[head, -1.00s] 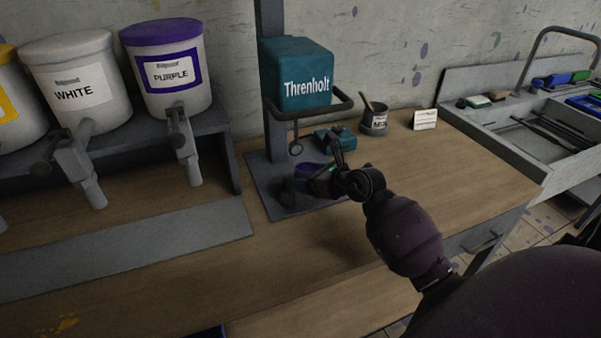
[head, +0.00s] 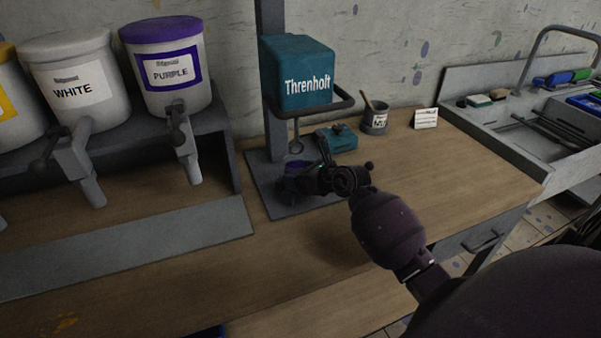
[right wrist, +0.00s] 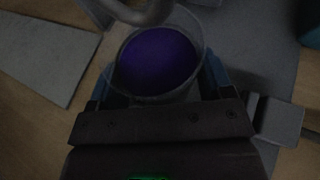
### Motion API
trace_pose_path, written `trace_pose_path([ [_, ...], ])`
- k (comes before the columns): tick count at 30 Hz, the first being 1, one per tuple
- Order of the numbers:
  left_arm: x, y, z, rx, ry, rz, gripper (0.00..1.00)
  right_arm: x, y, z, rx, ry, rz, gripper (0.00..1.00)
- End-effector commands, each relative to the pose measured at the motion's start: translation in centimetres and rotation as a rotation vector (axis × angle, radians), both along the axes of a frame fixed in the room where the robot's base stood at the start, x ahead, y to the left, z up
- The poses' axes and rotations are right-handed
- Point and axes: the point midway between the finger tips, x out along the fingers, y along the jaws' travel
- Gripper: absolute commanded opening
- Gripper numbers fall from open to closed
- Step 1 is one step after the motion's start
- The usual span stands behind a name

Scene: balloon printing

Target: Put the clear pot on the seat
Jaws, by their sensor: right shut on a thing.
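The clear pot (right wrist: 157,62) with purple contents shows in the right wrist view, between the fingers of my right gripper (right wrist: 160,85). The gripper is shut on it. In the head view the pot (head: 297,170) is small, dark and partly hidden by my right gripper (head: 318,180). Both are over the grey base plate (head: 262,188) of the Threnholt mixer (head: 306,78), below its teal head and hanging hook (head: 295,143). I cannot tell whether the pot touches the plate, and no separate seat is clear. My left gripper is not in view.
White (head: 75,80) and purple (head: 166,70) tubs with taps stand on a shelf at left. A teal box (head: 337,139), a grey cup (head: 375,118) and a small card (head: 425,118) are behind the gripper. A sink (head: 530,125) is at right. The bench front is clear.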

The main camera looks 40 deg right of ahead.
Motion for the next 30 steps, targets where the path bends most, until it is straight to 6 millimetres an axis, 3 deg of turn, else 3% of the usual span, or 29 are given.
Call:
trace_pose_path([
  [6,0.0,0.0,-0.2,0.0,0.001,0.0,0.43,0.0,0.0,-0.3,0.0,-0.001,0.0,0.39],
  [7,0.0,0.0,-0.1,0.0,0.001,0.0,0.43,0.0,0.0,-0.4,0.0,0.001,0.0,0.75],
  [12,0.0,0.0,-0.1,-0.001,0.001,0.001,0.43,0.0,0.0,-0.3,0.0,0.0,0.0,0.99],
  [20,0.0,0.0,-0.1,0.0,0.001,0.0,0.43,0.0,0.0,-0.2,0.0,0.0,0.0,0.99],
  [25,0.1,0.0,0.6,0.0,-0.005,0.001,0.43,0.0,0.0,1.2,0.001,-0.005,-0.001,0.99],
  [30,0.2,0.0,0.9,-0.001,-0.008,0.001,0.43,-2.7,-0.7,2.0,-0.003,0.0,-0.001,0.99],
])
